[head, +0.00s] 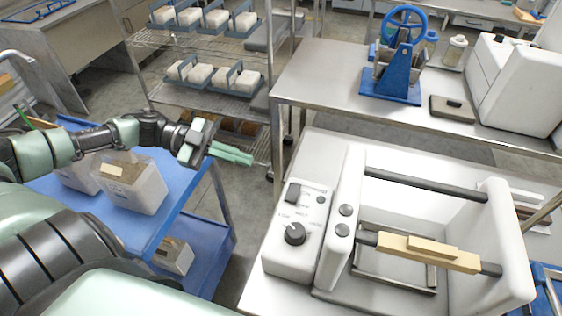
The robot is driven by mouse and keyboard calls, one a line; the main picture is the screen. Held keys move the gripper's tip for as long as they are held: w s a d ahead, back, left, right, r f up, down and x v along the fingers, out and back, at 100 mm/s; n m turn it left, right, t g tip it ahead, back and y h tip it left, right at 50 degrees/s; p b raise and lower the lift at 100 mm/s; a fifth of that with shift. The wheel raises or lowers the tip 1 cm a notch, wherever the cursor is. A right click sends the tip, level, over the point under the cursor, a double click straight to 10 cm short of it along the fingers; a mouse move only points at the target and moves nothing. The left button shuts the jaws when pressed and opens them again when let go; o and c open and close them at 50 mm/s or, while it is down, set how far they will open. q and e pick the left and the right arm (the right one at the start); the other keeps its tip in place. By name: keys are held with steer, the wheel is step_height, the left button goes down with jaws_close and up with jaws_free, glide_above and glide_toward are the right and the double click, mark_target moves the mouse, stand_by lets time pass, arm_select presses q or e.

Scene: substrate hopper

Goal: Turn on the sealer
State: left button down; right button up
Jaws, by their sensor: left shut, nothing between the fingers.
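The sealer (345,230) is a white machine on a steel table at the lower right. A bar with a wooden-coloured handle (428,253) crosses the front of the sealer. My left gripper (246,158) is shut and empty, with its green fingers pointing right. It is up and to the left of the control box, apart from it. My right gripper is not in view.
A blue cart (195,205) with filled bags stands under my left arm. A wire rack (150,40) with white blocks is behind. A steel bench (320,75) at the back right holds a blue hand-wheel device (398,70) and white equipment.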

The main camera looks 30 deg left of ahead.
arm_select(q)
steer(key=p, duration=0.2)
glide_above(293, 192)
steer(key=f+v, duration=0.1)
steer(key=v, duration=0.2)
steer(key=shift+d+f, duration=0.15)
steer(key=shift+f, duration=0.3)
steer(key=f, duration=0.1)
steer(key=w+f, duration=0.1)
steer(key=f, duration=0.1)
steer(key=shift+w+f, duration=0.15)
steer(key=shift+f, duration=0.1)
steer(key=shift+w+a+f, duration=0.1)
steer(key=shift+a+f, duration=0.15)
steer(key=shift+f, duration=0.15)
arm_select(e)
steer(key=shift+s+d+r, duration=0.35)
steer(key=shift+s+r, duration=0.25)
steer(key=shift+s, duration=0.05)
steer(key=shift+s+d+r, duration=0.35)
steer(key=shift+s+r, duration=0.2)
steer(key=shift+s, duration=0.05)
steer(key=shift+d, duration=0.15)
